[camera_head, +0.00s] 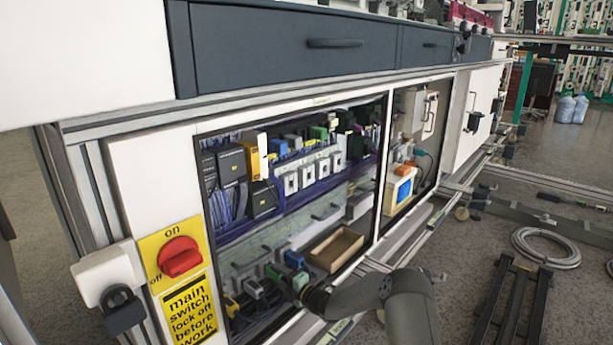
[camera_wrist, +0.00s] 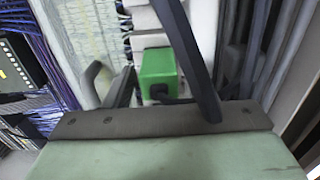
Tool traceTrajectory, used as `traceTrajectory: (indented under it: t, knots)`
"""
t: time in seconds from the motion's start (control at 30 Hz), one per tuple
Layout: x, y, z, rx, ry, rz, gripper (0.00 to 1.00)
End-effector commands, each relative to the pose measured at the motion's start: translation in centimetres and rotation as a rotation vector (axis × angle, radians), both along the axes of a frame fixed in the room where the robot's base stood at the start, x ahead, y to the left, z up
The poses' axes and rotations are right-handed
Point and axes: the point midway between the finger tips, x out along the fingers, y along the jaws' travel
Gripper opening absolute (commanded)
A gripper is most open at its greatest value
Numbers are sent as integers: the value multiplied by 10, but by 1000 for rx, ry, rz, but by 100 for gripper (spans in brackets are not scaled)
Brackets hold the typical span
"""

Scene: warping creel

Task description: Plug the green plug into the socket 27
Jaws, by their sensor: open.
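A green block, which looks like the green plug (camera_wrist: 158,72), has a dark round spot on its near face. It sits in a row of white blocks in the wrist view. My gripper (camera_wrist: 150,48) is open, with one dark finger on each side of the green block. Whether either finger touches it I cannot tell. In the head view my gripper (camera_head: 300,288) is low inside the open cabinet, beside a row of small coloured plugs. A blue one (camera_head: 294,258) shows just above it. No number 27 is readable, so I cannot tell which socket it is.
An open cardboard box (camera_head: 336,249) lies right of the plugs. Black and yellow modules (camera_head: 235,165) and blue wiring fill the upper left. A red main switch (camera_head: 179,257) is on the left panel. Cable coils (camera_head: 546,247) lie on the floor.

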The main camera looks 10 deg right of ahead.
Motion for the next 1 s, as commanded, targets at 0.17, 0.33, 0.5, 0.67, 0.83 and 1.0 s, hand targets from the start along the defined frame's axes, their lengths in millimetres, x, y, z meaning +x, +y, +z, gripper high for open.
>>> traceTrajectory:
  t: [0.17,0.33,0.5,0.67,0.83,1.0]
  knots:
    - [0,0,0,1,-1,0,20]
    - [0,0,1,1,-1,0,0]
    - [-1,-1,1,1,0,0,0]
    - [-5,-4,2,2,1,1,0]
    - [-8,-7,2,3,0,0,0]
    - [-9,-7,1,2,-1,0,0]
